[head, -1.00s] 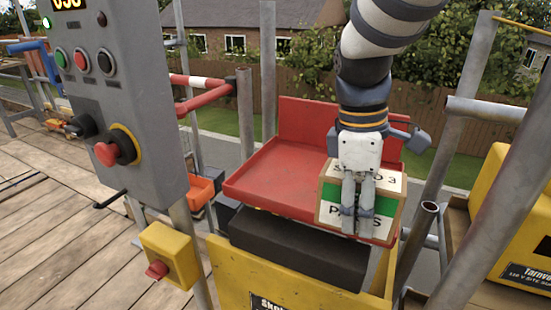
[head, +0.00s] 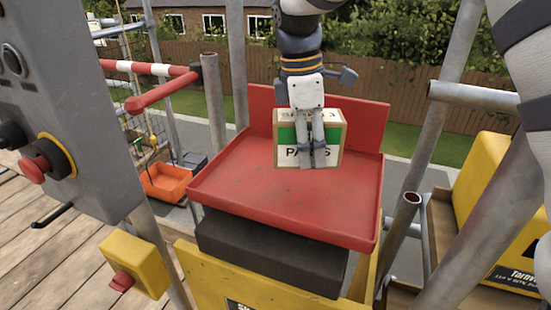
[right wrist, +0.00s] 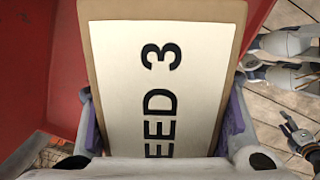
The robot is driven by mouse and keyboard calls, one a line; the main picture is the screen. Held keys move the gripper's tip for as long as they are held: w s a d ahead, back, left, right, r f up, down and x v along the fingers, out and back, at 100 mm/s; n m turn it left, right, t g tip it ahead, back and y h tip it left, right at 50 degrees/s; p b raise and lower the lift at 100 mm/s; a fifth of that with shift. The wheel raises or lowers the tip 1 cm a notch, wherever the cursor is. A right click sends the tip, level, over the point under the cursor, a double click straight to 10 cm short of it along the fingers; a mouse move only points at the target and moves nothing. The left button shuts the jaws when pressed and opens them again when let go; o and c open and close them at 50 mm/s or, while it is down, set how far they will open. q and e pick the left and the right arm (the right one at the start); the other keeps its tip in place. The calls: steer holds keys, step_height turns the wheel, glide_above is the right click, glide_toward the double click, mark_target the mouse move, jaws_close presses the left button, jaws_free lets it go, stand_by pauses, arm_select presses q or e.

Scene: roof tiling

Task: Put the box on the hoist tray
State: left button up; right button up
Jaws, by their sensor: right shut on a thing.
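My right gripper (head: 317,152) is shut on a box (head: 292,150) with white and green faces and brown edges. In the right wrist view the fingers clasp both sides of the box (right wrist: 150,85), and its white face reads "EED 3". The red hoist tray (head: 255,195) has a raised back panel and low rims. In the head view the box appears upright over the tray's rear middle, in front of the back panel. I cannot tell whether its underside touches the tray floor. My left gripper is not in view in the head view.
A grey control panel (head: 70,130) with buttons stands at the left. A red and white barrier arm (head: 160,85) is behind it. Grey scaffold poles (head: 400,235) rise right of the tray. The tray's front and left floor is clear.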

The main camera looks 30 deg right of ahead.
mark_target(287, 117)
steer(key=w+f, duration=0.2)
steer(key=f, duration=0.1)
steer(key=w+f, duration=0.1)
steer(key=shift+w+a+f, duration=0.3)
steer(key=shift+a+f, duration=0.05)
steer(key=shift+f, duration=1.45)
steer(key=o, duration=1.5)
steer(key=shift+f, duration=0.1)
steer(key=r, duration=0.4)
steer(key=a+r, duration=0.1)
steer(key=r, duration=0.7)
steer(key=shift+w+a+b, duration=0.3)
steer(key=shift+w+a, duration=0.05)
